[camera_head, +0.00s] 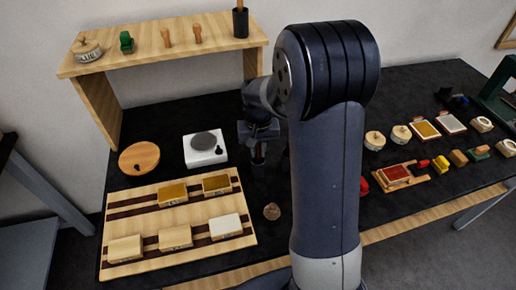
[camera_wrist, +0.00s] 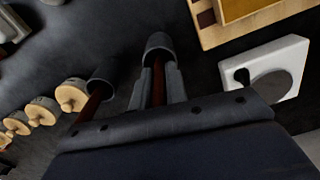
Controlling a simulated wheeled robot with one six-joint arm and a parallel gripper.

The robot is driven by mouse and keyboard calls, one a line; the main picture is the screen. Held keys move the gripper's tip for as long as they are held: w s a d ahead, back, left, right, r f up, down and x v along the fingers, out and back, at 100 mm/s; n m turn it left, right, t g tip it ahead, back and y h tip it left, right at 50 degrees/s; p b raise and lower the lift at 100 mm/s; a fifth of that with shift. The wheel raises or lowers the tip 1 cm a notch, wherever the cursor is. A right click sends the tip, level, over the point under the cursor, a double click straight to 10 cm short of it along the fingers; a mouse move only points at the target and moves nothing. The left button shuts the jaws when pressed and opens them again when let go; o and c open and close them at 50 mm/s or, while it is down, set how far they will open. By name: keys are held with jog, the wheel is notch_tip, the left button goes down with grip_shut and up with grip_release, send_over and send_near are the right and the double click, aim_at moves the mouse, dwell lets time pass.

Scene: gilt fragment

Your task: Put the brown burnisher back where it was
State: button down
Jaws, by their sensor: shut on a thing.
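My gripper (camera_head: 258,140) is at the back middle of the dark table, right of the white hotplate. In the wrist view my gripper (camera_wrist: 158,88) is shut on the brown burnisher (camera_wrist: 158,90), a slim reddish-brown stick between the fingers. A dark cylindrical cup (camera_wrist: 158,46) shows at the stick's far end. I cannot tell whether the tip is inside the cup or over it. A second dark cup (camera_wrist: 104,76) with a brown stick (camera_wrist: 92,106) stands beside it. My arm hides that second cup in the head view.
The white hotplate (camera_head: 205,158) and a round wooden lid (camera_head: 139,158) lie to the left, with a striped wooden tray (camera_head: 120,215) in front. A small brown knob (camera_head: 271,211) lies near the front. A shelf (camera_head: 165,52) stands behind. Several pads and jars crowd the right.

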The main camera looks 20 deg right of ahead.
jog(key=shift+f, duration=0.1)
jog(key=c, duration=1.9)
grip_release()
jog(key=o, duration=0.5)
notch_tip(320, 180, up, 12)
jog(key=shift+r+b, duration=0.2)
jog(key=shift+b, duration=0.25)
